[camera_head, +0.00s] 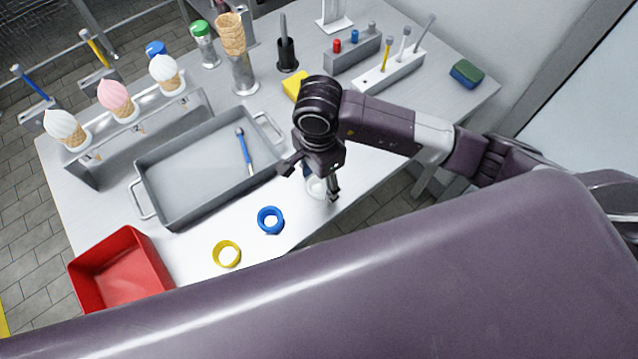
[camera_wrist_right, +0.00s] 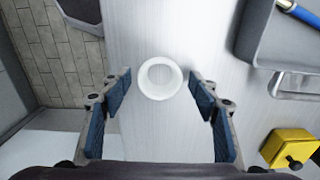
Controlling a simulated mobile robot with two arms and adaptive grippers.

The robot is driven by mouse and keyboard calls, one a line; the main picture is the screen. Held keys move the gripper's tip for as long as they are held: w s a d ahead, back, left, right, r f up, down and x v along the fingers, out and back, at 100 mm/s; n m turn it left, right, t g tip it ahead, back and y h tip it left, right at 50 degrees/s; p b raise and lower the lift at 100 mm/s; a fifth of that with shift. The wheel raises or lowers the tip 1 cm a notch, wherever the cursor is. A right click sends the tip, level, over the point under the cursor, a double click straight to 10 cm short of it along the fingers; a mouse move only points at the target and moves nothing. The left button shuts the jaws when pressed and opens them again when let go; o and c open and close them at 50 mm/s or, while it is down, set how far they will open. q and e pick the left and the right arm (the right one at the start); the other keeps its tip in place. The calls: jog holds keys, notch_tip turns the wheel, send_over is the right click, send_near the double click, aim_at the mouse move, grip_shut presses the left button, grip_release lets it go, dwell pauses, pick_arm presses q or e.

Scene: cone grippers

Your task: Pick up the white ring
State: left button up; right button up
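The white ring (camera_wrist_right: 160,79) lies flat on the light table and shows whole in the right wrist view. In the head view the ring (camera_head: 317,188) is partly hidden behind my right gripper (camera_head: 318,183). My right gripper, also in the right wrist view (camera_wrist_right: 159,100), is open and empty. Its blue-padded fingers stand left and right of the ring with gaps on both sides, not touching it. My left gripper does not show in the head view.
A blue ring (camera_head: 270,220) and a yellow ring (camera_head: 227,254) lie left of the white ring. A grey tray (camera_head: 165,212) with handles stands behind them. A red bin (camera_head: 122,272) is at the front left. A yellow block (camera_head: 295,85) sits behind my right gripper. The table edge is close.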

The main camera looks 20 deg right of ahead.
jog(key=c, duration=0.7)
jog(key=shift+o, duration=0.2)
jog(key=shift+r, duration=0.15)
